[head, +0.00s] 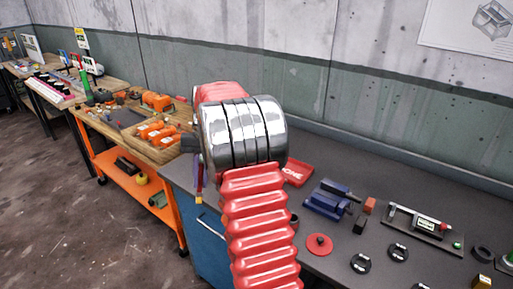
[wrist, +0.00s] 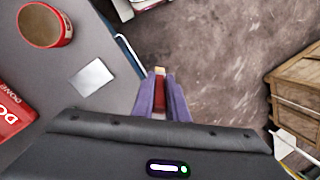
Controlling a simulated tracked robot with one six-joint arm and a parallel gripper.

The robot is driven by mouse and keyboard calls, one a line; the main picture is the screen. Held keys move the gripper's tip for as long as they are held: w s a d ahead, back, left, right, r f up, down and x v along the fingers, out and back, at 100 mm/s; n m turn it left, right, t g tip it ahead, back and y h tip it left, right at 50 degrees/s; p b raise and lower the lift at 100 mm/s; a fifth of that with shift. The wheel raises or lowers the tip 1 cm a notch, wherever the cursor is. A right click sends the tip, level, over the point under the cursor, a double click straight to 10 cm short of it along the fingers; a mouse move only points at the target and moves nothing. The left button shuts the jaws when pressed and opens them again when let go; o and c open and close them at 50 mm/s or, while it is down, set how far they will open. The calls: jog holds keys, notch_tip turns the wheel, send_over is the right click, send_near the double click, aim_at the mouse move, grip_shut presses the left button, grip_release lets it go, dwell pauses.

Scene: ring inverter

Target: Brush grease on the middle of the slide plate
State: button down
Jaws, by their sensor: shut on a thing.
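My gripper (wrist: 161,100) has purple fingers and is shut on a brush (wrist: 160,86) with a red body and a pale tan tip. It points past the bench edge, over the floor. In the head view my gripper (head: 199,184) shows small beside my arm, left of the grey bench. The slide plate (wrist: 93,76), a pale silver square, lies flat on the bench left of the brush, apart from it. A red grease pot (wrist: 46,22) with brown content stands beyond it. I cannot make out the plate in the head view, where my arm covers that part.
A red tray (head: 299,173) lettered "DONE" lies on the bench and shows in the wrist view (wrist: 12,112). Blue vise (head: 328,203), gauge (head: 424,226) and black discs stand right. A wooden crate (wrist: 297,90) is on the floor. An orange workbench (head: 128,180) stands left.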

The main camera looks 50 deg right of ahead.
jog(key=s+d+r+m+t, duration=0.1)
jog(key=s+d+r, duration=0.3)
jog(key=d, duration=0.4)
jog(key=s+d+r+m+t, duration=0.2)
jog(key=s+d+r+m, duration=0.1)
jog(key=d, duration=0.5)
jog(key=shift+s+r+h, duration=0.3)
jog(key=shift+s+r, duration=0.2)
jog(key=shift+s, duration=0.75)
jog(key=shift+f, duration=0.15)
jog(key=shift+f, duration=2.35)
jog(key=shift+w+a+r, duration=0.1)
jog(key=shift+w, duration=0.05)
